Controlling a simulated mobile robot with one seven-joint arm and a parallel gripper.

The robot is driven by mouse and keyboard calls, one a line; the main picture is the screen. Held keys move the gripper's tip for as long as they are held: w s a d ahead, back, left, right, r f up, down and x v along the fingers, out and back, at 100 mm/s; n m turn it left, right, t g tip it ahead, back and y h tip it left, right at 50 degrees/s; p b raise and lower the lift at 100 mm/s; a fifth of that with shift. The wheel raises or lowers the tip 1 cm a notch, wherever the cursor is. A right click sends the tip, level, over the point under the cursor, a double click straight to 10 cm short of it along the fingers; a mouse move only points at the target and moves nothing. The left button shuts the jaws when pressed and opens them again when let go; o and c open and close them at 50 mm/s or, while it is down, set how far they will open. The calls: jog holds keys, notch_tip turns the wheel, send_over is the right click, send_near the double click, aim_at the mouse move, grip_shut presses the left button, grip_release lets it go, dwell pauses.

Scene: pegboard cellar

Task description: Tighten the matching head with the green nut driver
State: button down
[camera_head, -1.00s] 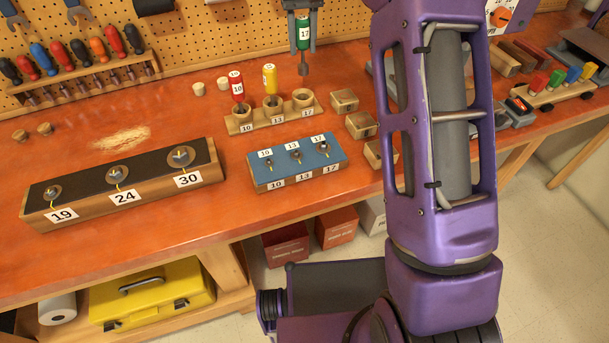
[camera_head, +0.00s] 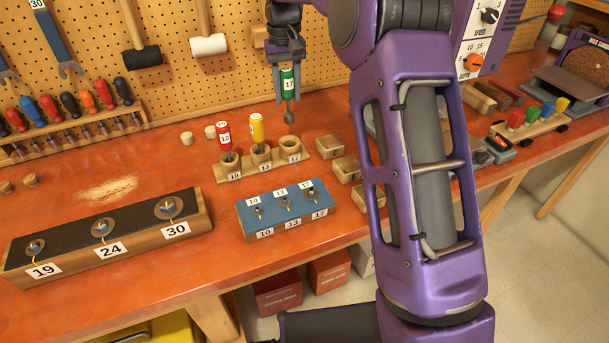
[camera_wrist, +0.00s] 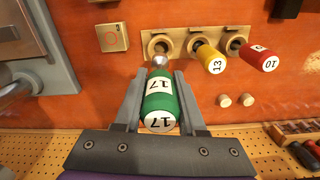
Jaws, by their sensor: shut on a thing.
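My gripper (camera_head: 287,82) is shut on the green nut driver (camera_head: 287,79), labelled 17, and holds it upright above the driver rack (camera_head: 221,178). In the wrist view the green driver (camera_wrist: 158,100) sits between both fingers, its metal socket pointing away. The rack's cup 17 (camera_head: 290,146) is empty; the red driver 10 (camera_head: 224,134) and yellow driver 13 (camera_head: 257,128) stand in theirs. The blue-topped block (camera_head: 268,208) in front carries three small heads marked 10, 13 and 17. The head at 17 (camera_head: 310,195) is at its right end, apart from the driver.
A long dark-topped block (camera_head: 70,240) with heads 19, 24 and 30 lies at left. Small wooden boxes (camera_head: 346,169) stand right of the rack. A screwdriver rack (camera_head: 80,130) and hanging mallets (camera_head: 208,45) are behind, by the pegboard. Bare bench lies between the blocks.

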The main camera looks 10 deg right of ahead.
jog(key=s+d+r+m+b, duration=0.1)
jog(key=s+r+m+b, duration=0.1)
jog(key=s, duration=0.7)
jog(key=m+b, duration=0.3)
jog(key=b, duration=0.3)
send_over(312, 188)
notch_tip(312, 188, down, 5)
jog(key=shift+f+b, duration=0.45)
jog(key=shift+f, duration=0.4)
jog(key=shift+f+b, duration=0.7)
jog(key=shift+f, duration=0.5)
